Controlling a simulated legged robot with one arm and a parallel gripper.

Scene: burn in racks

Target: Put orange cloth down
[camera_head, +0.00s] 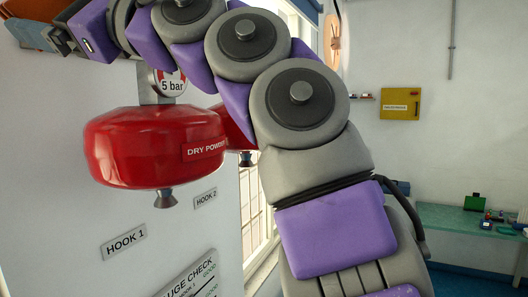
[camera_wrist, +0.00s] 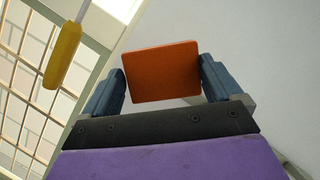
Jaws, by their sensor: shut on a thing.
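In the wrist view the orange cloth (camera_wrist: 162,72) shows as a flat, rounded orange rectangle. It sits between the two blue fingers of my gripper (camera_wrist: 163,85), which is shut on it. In the head view my arm arches across the top to the upper left. Part of the orange cloth (camera_head: 28,34) shows there at the left edge, beside the blue fingers. The cloth is held up in the air, with no surface seen touching it.
A red dry powder unit (camera_head: 150,148) hangs on the wall below my arm, with a second partly hidden behind. Hook labels (camera_head: 124,241) are on the wall. A yellow-handled tool (camera_wrist: 62,55) hangs near the window.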

